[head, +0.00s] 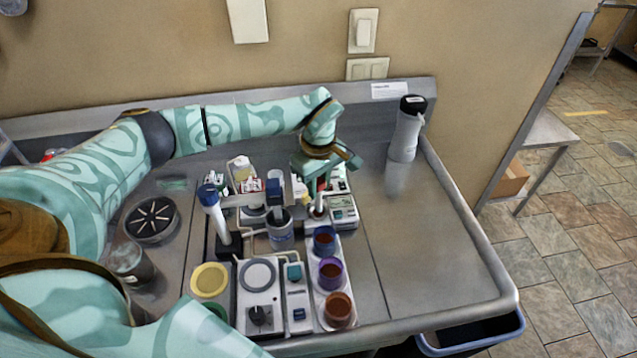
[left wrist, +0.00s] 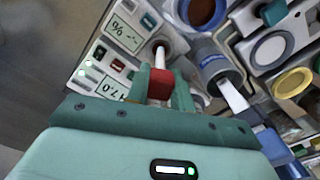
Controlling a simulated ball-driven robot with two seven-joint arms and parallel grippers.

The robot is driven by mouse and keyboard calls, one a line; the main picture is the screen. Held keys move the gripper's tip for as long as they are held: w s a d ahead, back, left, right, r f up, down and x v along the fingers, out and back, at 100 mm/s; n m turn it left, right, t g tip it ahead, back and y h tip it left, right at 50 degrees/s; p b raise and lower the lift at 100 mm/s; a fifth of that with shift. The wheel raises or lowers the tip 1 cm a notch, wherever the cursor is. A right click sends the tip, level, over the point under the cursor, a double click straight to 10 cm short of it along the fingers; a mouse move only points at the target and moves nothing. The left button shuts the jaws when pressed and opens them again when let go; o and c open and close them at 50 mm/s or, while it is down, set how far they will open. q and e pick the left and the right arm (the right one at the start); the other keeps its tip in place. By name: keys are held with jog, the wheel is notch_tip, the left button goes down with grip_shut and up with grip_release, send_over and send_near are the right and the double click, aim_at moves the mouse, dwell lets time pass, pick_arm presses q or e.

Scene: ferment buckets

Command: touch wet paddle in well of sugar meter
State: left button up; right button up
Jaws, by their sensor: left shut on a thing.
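My left gripper (head: 320,184) is shut on the red handle of the paddle (left wrist: 160,84), which also shows in the head view (head: 320,186). The paddle's pale shaft points away from the jaws to a small round well (left wrist: 164,46) beside the % display of the sugar meter (left wrist: 122,33). The shaft's end is at or over the well; I cannot tell whether it touches the bottom. The meter, a white box with small displays, also shows in the head view (head: 343,207). Any wetness on the paddle is too small to see. My right gripper is not in view.
Cups with blue (head: 323,240), purple (head: 331,272) and orange-brown (head: 338,309) rims stand in front of the meter. A grey labelled canister (head: 279,232) is close on the left. A bottle (head: 405,130) stands at back right. The steel counter on the right is clear.

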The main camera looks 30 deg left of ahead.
pick_arm(q)
jog(key=shift+f, duration=0.5)
dwell(0.4)
dwell(0.5)
notch_tip(320, 180, up, 6)
jog(key=p, duration=0.5)
jog(key=shift+r, duration=0.15)
dwell(0.3)
